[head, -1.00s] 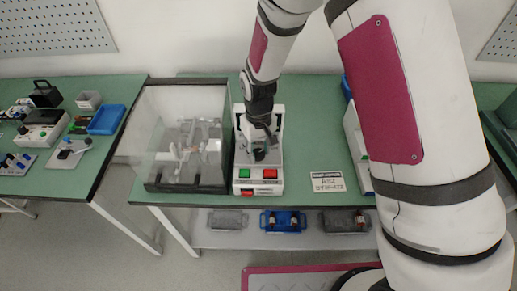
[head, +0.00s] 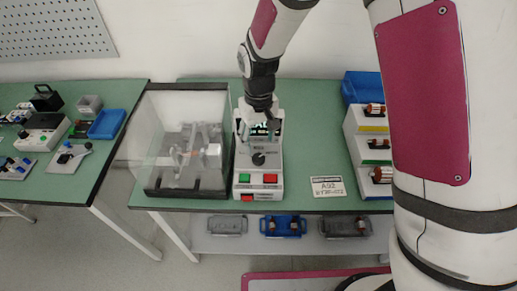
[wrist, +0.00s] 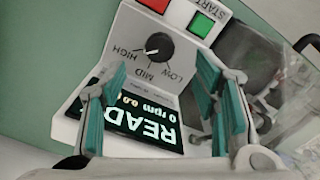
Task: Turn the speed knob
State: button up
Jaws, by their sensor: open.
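The speed knob (head: 258,158) is a round black dial on the sloped face of the grey-white control box (head: 243,178). In the wrist view the knob (wrist: 159,46) shows clearly, with LOW, MID and HIGH printed around it. Its small white mark appears to point toward HIGH. My gripper (head: 262,124) is above the box's display, behind the knob and apart from it. In the wrist view my gripper (wrist: 162,78) is open and empty, its teal-padded fingers spread wide. The lit display (wrist: 135,115) shows "READ", partly cut off, and "0 rpm".
A green START button (head: 244,178) and a red button (head: 270,178) sit in front of the knob. A clear-walled enclosure (head: 158,150) stands close on the left. A sign (head: 328,187) and a parts rack (head: 350,130) are on the right, with clear green tabletop (head: 313,140) between.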

jog(key=shift+r, duration=2.45)
jog(key=s+d+r+m+t, duration=0.1)
jog(key=s+d+r, duration=0.2)
jog(key=d+r, duration=0.35)
jog(key=s+d+r+m+t, duration=0.1)
jog(key=s+d+r+t, duration=0.15)
jog(key=r, duration=0.65)
jog(key=s+d+r+m+t, duration=0.1)
jog(key=s+d+r, duration=0.2)
jog(key=s, duration=0.4)
jog(key=s+d+r+m+t, duration=0.1)
jog(key=s+d+r+m, duration=0.1)
jog(key=s+d, duration=0.4)
jog(key=shift+s+r, duration=0.9)
jog(key=shift+s, duration=0.2)
